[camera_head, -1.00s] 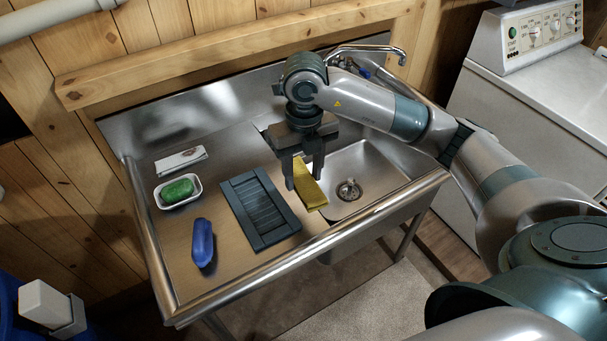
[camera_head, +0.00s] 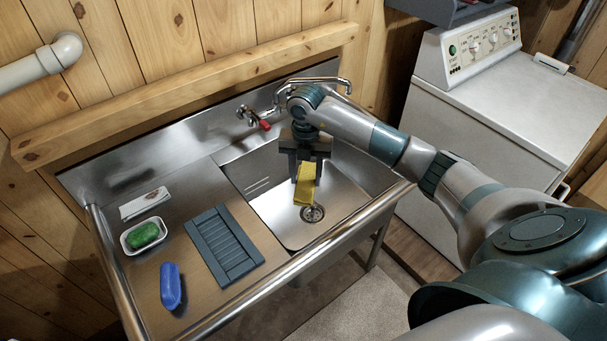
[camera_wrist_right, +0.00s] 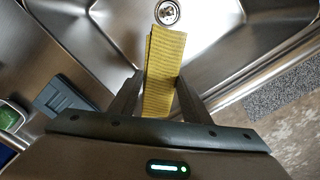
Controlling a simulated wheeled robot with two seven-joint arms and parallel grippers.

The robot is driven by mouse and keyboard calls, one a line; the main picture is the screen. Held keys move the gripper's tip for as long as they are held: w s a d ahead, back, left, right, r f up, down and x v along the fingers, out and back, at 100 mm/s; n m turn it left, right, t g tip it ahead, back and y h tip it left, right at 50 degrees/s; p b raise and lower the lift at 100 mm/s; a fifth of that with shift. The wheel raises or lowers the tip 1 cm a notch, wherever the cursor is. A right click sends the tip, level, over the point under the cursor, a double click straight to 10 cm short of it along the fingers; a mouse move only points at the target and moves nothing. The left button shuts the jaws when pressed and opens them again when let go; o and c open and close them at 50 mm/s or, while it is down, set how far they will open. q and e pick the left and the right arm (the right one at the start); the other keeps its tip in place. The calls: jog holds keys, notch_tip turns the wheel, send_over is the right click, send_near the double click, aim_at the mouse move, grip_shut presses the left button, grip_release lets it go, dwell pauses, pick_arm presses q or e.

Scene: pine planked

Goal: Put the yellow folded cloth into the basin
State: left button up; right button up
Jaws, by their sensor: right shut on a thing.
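The yellow folded cloth (camera_head: 305,184) hangs from my right gripper (camera_head: 304,168), which is shut on it above the basin. In the right wrist view the cloth (camera_wrist_right: 164,70) sits between the two fingers of the right gripper (camera_wrist_right: 158,90), its far end pointing toward the drain. The steel basin (camera_head: 270,205) lies below, with its round drain (camera_head: 312,213) just beyond the cloth's lower end. Whether the cloth touches the basin floor I cannot tell. My left gripper is not in view.
A dark ribbed tray (camera_head: 224,245) lies on the drainboard left of the basin. A green soap in a white dish (camera_head: 144,235), a blue object (camera_head: 171,286) and a folded white cloth (camera_head: 145,203) lie further left. The faucet (camera_head: 312,81) stands behind my right wrist.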

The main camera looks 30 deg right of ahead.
jog(key=shift+f, duration=0.15)
notch_tip(320, 180, down, 17)
jog(key=b, duration=1.1)
jog(key=shift+b, duration=0.3)
jog(key=shift+r, duration=0.2)
jog(key=o, duration=1.1)
jog(key=shift+o, duration=0.2)
jog(key=shift+r, duration=0.1)
